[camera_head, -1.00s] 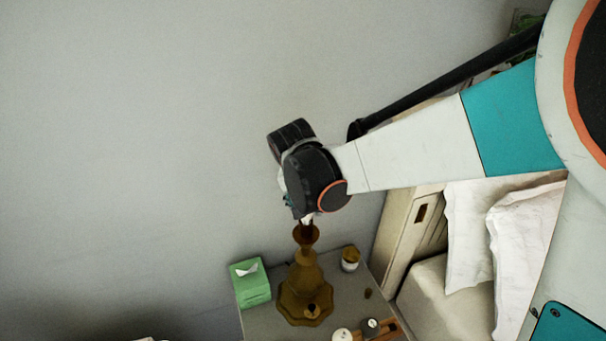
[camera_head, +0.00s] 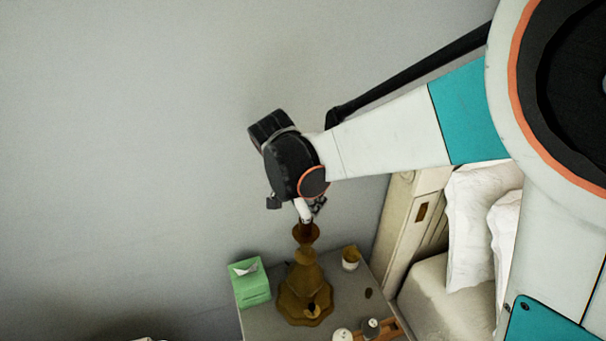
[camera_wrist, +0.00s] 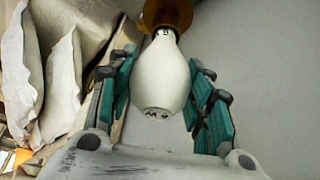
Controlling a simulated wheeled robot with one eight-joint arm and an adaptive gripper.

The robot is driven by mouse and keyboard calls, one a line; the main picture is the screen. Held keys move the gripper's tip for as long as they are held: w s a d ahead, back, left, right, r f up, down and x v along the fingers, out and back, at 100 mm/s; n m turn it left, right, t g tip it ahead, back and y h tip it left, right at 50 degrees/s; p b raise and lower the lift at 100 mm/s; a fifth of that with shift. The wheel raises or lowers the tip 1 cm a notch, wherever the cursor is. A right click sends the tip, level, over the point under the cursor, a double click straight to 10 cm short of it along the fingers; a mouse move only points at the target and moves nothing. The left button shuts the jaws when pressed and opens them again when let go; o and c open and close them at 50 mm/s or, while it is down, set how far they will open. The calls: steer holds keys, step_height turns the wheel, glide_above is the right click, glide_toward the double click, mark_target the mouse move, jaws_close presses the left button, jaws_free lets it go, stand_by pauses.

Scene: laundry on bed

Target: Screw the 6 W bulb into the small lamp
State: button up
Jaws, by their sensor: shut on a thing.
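The brass-brown lamp (camera_head: 304,275) stands upright on the bedside table, with a flared cup at its top. My gripper (camera_head: 311,207) is directly above that cup and shut on a white bulb (camera_head: 304,211). In the wrist view my gripper (camera_wrist: 160,76) has its teal fingers on both sides of the bulb (camera_wrist: 160,78). The bulb's narrow base points to the lamp's brown cup (camera_wrist: 168,14) and meets its opening. I cannot tell how far the base is inside. Dark marking shows on the bulb's rounded end, too small to read fully.
The bedside table (camera_head: 345,290) also holds a green tissue box (camera_head: 249,282), a small cup (camera_head: 350,258) and several small items at its front. The bed's headboard (camera_head: 408,215) and white pillows (camera_head: 482,215) are to the right. A bare wall is behind.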

steer(key=shift+m+g+h+b, duration=0.35)
steer(key=shift+m+g+h, duration=0.15)
steer(key=shift+m, duration=1.3)
steer(key=m+g, duration=0.1)
steer(key=m, duration=0.1)
steer(key=shift+f+m+b, duration=0.1)
steer(key=shift+m+b, duration=0.2)
steer(key=shift+m, duration=0.4)
steer(key=m+g, duration=0.1)
steer(key=m, duration=0.2)
steer(key=shift+g+h, duration=0.3)
steer(key=shift+g, duration=0.1)
steer(key=shift+m+b, duration=0.3)
steer(key=shift+m, duration=0.1)
